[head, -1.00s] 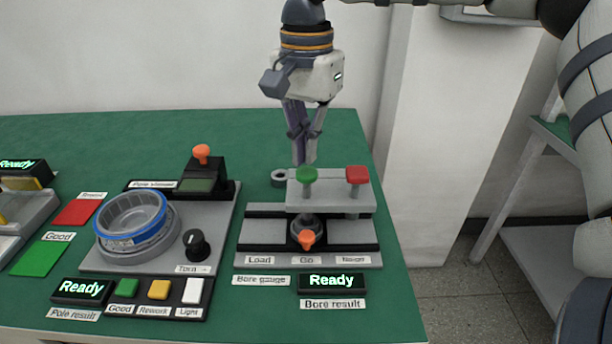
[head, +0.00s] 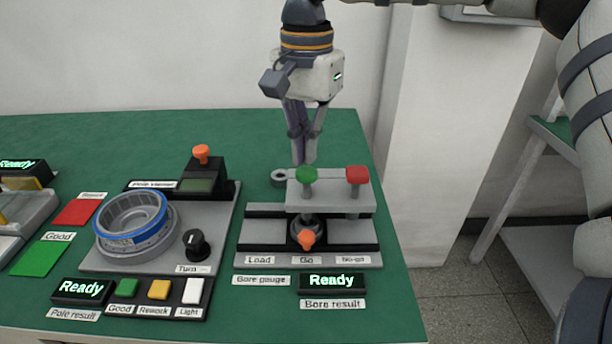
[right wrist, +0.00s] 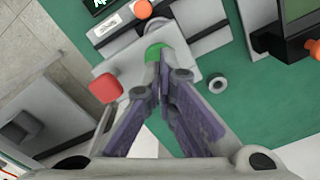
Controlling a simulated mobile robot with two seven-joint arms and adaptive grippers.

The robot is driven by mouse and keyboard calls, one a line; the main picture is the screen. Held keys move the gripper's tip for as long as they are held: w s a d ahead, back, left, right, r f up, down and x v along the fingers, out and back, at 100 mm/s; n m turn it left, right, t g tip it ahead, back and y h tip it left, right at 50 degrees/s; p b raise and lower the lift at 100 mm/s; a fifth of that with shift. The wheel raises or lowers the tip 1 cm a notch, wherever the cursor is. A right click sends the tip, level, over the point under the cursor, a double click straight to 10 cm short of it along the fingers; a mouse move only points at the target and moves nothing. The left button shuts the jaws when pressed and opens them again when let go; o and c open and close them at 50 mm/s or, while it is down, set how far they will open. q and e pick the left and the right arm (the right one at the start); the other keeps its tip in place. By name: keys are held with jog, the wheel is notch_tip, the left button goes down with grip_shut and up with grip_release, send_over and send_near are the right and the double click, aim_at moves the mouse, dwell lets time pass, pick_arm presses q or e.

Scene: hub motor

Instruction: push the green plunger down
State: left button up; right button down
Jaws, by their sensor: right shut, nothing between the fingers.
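The green plunger (head: 306,175) stands upright on the grey block of the bore gauge (head: 300,259), beside the red plunger (head: 357,176). My right gripper (head: 303,164) is shut and empty, pointing down, with its tips close to the green plunger and seemingly just behind it in the head view. In the right wrist view the shut tips (right wrist: 160,66) overlap the lower edge of the green cap (right wrist: 155,51). I cannot tell whether they touch it. The red plunger also shows left of the fingers there (right wrist: 106,88). My left gripper is not in view.
An orange knob (head: 306,238) is at the front of the bore gauge. A small grey ring (head: 279,178) lies on the green table behind it. The pole viewer with a blue-banded ring (head: 133,236) stands to the left. A display reads Ready (head: 331,281). A white pillar is right.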

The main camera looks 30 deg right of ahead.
aim_at(307, 171)
jog(key=shift+f, duration=0.15)
jog(key=shift+f, duration=2.45)
jog(key=shift+r, duration=4.1)
jog(key=shift+f, duration=0.1)
